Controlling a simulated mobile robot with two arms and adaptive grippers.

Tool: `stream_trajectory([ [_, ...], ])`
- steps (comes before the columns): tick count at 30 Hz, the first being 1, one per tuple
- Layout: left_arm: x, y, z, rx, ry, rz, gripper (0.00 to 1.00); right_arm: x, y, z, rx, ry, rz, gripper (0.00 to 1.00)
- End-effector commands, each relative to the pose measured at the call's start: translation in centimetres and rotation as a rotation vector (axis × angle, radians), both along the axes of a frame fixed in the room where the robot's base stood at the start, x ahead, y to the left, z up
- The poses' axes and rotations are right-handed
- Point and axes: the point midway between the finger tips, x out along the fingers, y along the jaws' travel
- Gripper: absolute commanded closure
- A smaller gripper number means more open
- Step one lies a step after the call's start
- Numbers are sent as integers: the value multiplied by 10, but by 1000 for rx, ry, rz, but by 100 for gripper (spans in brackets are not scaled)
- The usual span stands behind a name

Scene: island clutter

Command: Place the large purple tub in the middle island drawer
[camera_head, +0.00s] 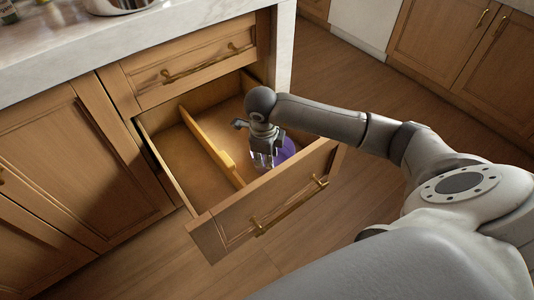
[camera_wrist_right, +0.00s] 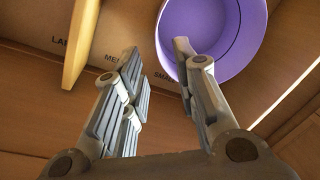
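The large purple tub (camera_head: 286,149) is inside the open drawer (camera_head: 207,163), in the compartment right of the divider, near its front right. In the right wrist view the tub (camera_wrist_right: 238,48) shows its round rim and hollow inside. My right gripper (camera_head: 264,161) is in the drawer at the tub's left side and hides part of it. In the wrist view my right gripper (camera_wrist_right: 157,60) has its fingers apart; one fingertip overlaps the tub's rim and the other is outside it. I cannot tell whether they touch the tub. My left gripper is not in view.
A wooden divider (camera_head: 207,146) splits the drawer; the left compartment is empty. A closed drawer (camera_head: 190,66) sits above, under the marble counter (camera_head: 130,33). A metal bowl (camera_head: 118,5) stands on the counter.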

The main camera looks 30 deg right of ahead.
Motion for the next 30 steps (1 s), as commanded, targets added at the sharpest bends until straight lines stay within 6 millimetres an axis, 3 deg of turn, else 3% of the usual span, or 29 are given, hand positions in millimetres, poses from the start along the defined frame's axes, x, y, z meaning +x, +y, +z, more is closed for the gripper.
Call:
stream_trajectory([
  [3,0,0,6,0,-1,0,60,-2,2,23,0,-3,0,73],
  [9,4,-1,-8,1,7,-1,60,-4,4,40,-1,-1,-1,73],
  [30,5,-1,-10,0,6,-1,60,-4,5,41,1,1,-1,73],
])
